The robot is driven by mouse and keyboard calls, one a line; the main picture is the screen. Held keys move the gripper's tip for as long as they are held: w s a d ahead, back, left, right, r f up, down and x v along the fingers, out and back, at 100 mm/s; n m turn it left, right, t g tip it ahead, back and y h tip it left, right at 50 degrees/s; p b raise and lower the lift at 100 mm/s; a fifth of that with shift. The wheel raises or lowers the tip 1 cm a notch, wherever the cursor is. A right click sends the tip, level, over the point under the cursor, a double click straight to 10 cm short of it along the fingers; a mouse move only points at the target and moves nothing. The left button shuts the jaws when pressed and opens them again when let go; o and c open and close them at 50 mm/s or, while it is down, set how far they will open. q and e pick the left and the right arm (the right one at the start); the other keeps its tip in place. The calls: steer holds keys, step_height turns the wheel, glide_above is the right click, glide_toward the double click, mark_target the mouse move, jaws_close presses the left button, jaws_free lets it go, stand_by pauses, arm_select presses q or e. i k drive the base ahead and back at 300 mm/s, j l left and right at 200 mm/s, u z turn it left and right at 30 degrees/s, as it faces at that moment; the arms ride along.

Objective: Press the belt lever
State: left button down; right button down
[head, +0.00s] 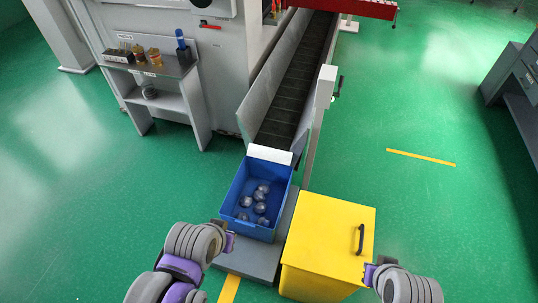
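A small dark lever (338,87) sticks out from the right side of a white box on a post (326,88), beside the belt (296,82). I take it to be the belt lever. My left gripper (229,239) is low in the picture, beside the front left corner of a blue bin. My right gripper (370,273) is at the right side of a yellow box, below its handle. Both grippers are far from the lever. Their fingers are small and seen from behind, so their opening is unclear.
The blue bin (240,190) holds several shiny round parts and stands on a grey platform (252,258) at the belt's end. The yellow box (328,222) has a black handle (360,239). A machine and shelf (150,72) stand left. Green floor right of the belt is open.

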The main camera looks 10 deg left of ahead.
mark_target(341, 81)
steer(key=k+j, duration=0.15)
steer(key=j, duration=0.15)
steer(key=k+j, duration=0.15)
steer(key=j, duration=0.15)
steer(key=k+j, duration=0.1)
steer(key=j, duration=0.6)
steer(key=k+j+z, duration=0.15)
steer(key=j, duration=0.55)
steer(key=j+z, duration=0.2)
steer(key=j, duration=0.9)
steer(key=i+j+z, duration=0.1)
steer(key=j, duration=0.95)
steer(key=i+j+z, duration=0.1)
steer(key=i+j, duration=0.15)
steer(key=i+j+z, duration=0.1)
steer(key=j, duration=0.3)
steer(key=i+j, duration=0.3)
steer(key=i+j+z, duration=0.1)
steer(key=i, duration=0.35)
steer(key=i+j+z, duration=0.1)
steer(key=i, duration=0.35)
steer(key=i+j+z, duration=0.15)
steer(key=i+j, duration=0.2)
steer(key=i+l, duration=0.15)
steer(key=i, duration=0.6)
